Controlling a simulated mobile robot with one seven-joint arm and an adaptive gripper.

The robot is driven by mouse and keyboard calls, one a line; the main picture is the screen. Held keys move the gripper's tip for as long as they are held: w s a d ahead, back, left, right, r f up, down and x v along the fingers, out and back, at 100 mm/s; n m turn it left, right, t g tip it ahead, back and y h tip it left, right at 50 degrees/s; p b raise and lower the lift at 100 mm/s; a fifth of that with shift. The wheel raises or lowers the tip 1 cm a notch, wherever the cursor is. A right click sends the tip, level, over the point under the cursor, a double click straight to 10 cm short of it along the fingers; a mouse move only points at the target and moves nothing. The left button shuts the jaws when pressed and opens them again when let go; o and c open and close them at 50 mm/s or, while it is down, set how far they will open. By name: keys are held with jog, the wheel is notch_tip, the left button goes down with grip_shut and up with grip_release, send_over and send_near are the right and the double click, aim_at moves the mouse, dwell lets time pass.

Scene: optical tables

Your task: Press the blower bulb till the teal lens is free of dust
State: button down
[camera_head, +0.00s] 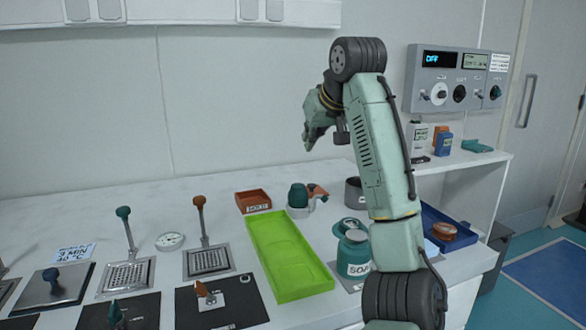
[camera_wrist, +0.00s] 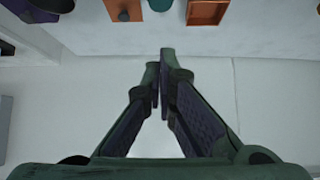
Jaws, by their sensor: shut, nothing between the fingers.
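My gripper (camera_head: 308,142) is raised in front of the back wall, above the far part of the table, and points down and left. In the wrist view its two fingers (camera_wrist: 158,88) meet at the tips with nothing between them. A dark teal rounded bulb (camera_head: 297,195), which looks like the blower bulb, stands upright at the back of the table beside an orange-brown piece (camera_head: 317,192) and a pale ring-like holder. The gripper is well above it and apart from it. I cannot make out a teal lens or any dust on it.
A lime green tray (camera_head: 287,268) lies in front of the bulb, with an orange-brown bin (camera_head: 253,202) to its left. A dark grey pot (camera_head: 354,192) and a teal jar (camera_head: 353,254) stand to the right. Levered plates (camera_head: 208,261) fill the left. A control panel (camera_head: 455,80) hangs right.

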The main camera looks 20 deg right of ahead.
jog(key=shift+d, duration=0.1)
jog(key=shift+r, duration=0.1)
jog(key=p, duration=0.2)
send_over(300, 186)
notch_tip(300, 186, down, 7)
jog(key=shift+s+r, duration=0.1)
jog(key=shift+s, duration=0.05)
notch_tip(300, 186, down, 4)
jog(key=shift+r, duration=0.25)
jog(key=shift+f, duration=0.45)
